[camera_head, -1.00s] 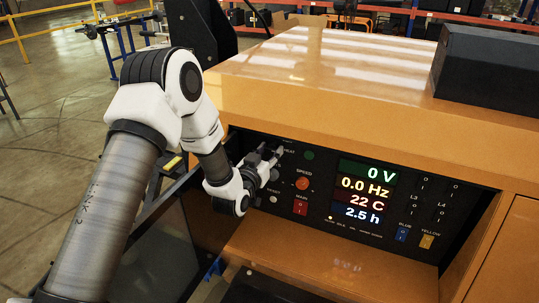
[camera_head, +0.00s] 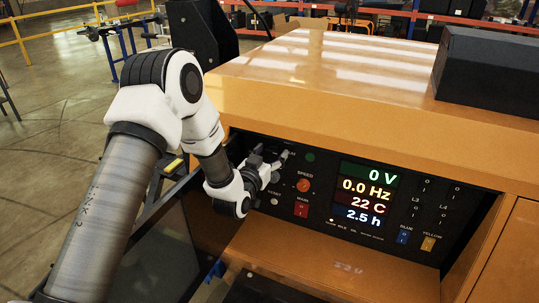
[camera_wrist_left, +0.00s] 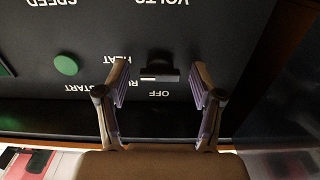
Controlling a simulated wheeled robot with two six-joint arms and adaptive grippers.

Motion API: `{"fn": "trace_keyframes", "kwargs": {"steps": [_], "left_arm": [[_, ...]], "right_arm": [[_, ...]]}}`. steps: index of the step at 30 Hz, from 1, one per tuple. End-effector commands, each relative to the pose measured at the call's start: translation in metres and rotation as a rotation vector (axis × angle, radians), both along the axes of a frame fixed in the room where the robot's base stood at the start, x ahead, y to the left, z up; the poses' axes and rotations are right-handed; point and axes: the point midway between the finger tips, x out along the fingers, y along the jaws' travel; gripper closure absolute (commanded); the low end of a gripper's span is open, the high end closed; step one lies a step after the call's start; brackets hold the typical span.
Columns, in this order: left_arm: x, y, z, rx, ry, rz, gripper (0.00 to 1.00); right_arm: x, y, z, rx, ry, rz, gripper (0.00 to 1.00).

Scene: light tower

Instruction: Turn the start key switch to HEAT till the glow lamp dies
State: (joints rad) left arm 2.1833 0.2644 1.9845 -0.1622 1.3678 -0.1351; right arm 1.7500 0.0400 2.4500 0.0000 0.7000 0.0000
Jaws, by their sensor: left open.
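The start key switch (camera_wrist_left: 160,74) shows in the left wrist view as a dark knob with a lighter grip bar, on a black panel lettered OFF, HEAT and START, seen upside down. My left gripper (camera_wrist_left: 160,84) is open, one finger on each side of the switch, with a gap on both sides. In the head view my left gripper (camera_head: 271,160) is at the panel's upper left and hides the switch. A row of tiny lamps (camera_head: 332,220) lies under the displays; one at its left end looks lit, its label too small to read surely. My right gripper is not in view.
A green button (camera_head: 309,156) is right of the gripper; it also shows in the wrist view (camera_wrist_left: 66,64). The orange SPEED knob (camera_head: 304,185) and red MAIN switch (camera_head: 301,208) are below. Displays (camera_head: 367,191) read 0 V, 0.0 Hz, 22 C, 2.5 h. The orange housing (camera_head: 330,85) overhangs the panel.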

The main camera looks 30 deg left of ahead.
Motion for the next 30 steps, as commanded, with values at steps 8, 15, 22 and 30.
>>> {"fn": "trace_keyframes", "kwargs": {"steps": [8, 15, 22, 30], "left_arm": [[-0.039, -0.002, -0.001, -0.003, 0.004, 0.0, 0.33], [-0.099, -0.005, -0.001, -0.003, 0.003, 0.001, 0.33], [-0.12, -0.007, 0.0, 0.0, 0.0, 0.0, 0.33], [-0.12, -0.007, 0.0, 0.0, 0.0, 0.0, 0.33]], "right_arm": [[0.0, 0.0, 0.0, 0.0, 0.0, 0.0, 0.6], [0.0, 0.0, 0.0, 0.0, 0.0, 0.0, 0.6], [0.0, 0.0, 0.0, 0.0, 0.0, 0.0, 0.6], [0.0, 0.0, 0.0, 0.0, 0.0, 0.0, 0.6]]}}
